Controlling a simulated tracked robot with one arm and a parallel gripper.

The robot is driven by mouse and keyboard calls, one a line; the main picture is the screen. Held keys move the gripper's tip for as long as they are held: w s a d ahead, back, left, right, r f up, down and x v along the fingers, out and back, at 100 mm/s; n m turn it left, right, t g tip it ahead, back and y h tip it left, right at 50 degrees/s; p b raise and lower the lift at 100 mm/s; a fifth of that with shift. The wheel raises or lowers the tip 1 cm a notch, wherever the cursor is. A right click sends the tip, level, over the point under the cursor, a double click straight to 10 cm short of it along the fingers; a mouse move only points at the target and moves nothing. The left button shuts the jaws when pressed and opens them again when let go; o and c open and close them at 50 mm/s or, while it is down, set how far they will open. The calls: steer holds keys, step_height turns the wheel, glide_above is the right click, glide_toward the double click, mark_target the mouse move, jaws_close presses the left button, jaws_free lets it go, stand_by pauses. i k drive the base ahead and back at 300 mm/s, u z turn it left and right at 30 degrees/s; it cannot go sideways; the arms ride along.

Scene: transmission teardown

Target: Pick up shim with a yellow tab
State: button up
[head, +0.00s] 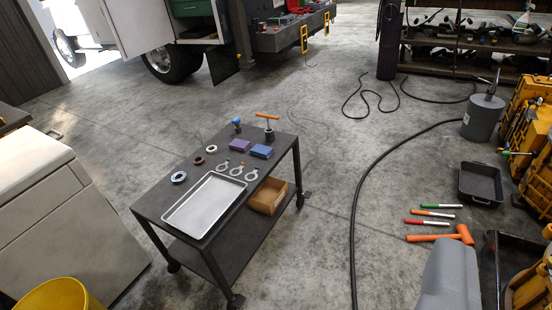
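Three small grey ring-shaped shims with short coloured tabs lie in a row on the dark top of a cart: a left one (221,168), a middle one (236,171) and a right one (251,175). They lie flat, just beyond a light metal tray (203,205). The tabs point away from me and are too small for me to tell surely which one is yellow. My gripper is not in view, and nothing touches the shims.
The cart (152,205) also carries rings, purple (239,145) and blue (261,151) blocks and an orange-handled tool (267,124). A cardboard box (267,196) sits on its lower shelf. A black hose (358,200) crosses the floor. A yellow bucket (60,295) stands at lower left.

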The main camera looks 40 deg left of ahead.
mark_target(240, 168)
steer(key=z, duration=0.1)
steer(key=k, duration=0.9)
steer(key=u, duration=1.15)
steer(key=i, duration=1)
steer(key=z, duration=0.05)
